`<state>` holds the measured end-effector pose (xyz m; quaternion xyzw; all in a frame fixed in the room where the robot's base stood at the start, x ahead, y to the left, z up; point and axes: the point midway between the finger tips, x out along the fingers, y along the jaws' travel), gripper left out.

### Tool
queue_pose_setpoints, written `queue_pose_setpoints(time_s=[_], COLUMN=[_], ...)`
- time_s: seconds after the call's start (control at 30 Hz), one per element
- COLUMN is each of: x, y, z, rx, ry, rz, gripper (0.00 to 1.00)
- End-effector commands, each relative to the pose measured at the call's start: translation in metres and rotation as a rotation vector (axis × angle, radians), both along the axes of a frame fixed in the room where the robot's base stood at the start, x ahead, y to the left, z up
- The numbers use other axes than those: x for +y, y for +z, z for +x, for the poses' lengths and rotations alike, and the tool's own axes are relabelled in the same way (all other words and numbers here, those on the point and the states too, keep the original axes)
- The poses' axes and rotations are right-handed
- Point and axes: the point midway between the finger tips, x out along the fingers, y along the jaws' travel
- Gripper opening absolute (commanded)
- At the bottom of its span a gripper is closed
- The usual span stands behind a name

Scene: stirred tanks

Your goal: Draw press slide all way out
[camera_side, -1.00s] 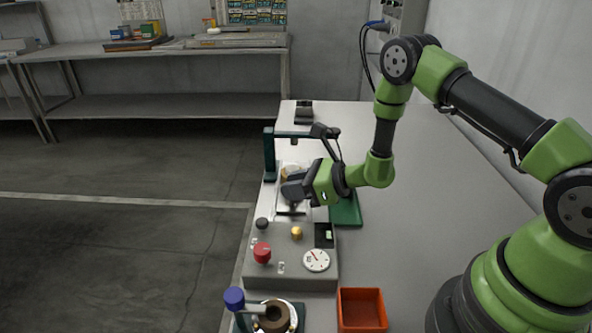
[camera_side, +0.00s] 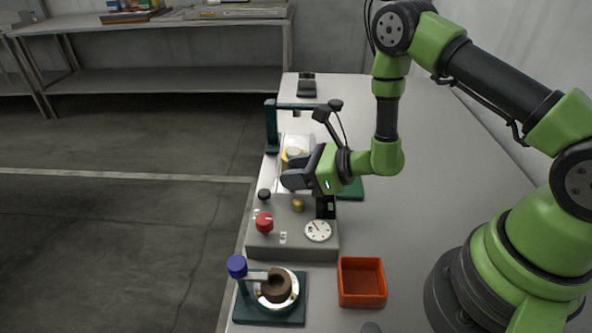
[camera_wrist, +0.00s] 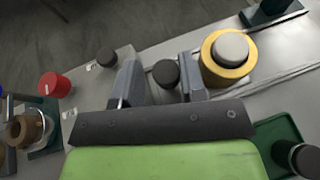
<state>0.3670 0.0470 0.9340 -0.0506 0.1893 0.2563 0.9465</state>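The press slide (camera_wrist: 264,83) is a pale plate running out from under the dark green press frame (camera_side: 271,127). It carries a yellow ring with a pale round cap (camera_wrist: 230,52), which also shows in the side view (camera_side: 292,157). The slide's black round knob (camera_wrist: 166,73) sits between the two grey fingers of my gripper (camera_wrist: 160,76). In the side view my gripper (camera_side: 297,178) is low over the slide and hides the knob and the slide's near end.
A grey control box with a red knob (camera_side: 264,223), a black knob (camera_side: 264,195) and a dial (camera_side: 318,231) stands close in front of the slide. A green tray (camera_wrist: 280,138) lies beside the slide. An orange bin (camera_side: 361,282) and a blue-knobbed fixture (camera_side: 237,267) stand nearer.

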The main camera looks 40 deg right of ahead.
Motion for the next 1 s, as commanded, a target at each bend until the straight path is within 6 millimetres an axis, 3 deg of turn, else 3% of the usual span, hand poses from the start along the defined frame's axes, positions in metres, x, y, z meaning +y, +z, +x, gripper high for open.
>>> queue_pose_setpoints(time_s=[0.23, 0.63, 1.0], x=[-0.009, -0.042, -0.046], y=[0.006, 0.034, 0.038], z=[-0.012, -0.070, -0.079], rx=[0.002, 0.002, 0.000], ry=[-0.005, -0.005, 0.000], rz=[0.000, 0.000, -0.001], gripper=[0.37, 0.37, 0.37])
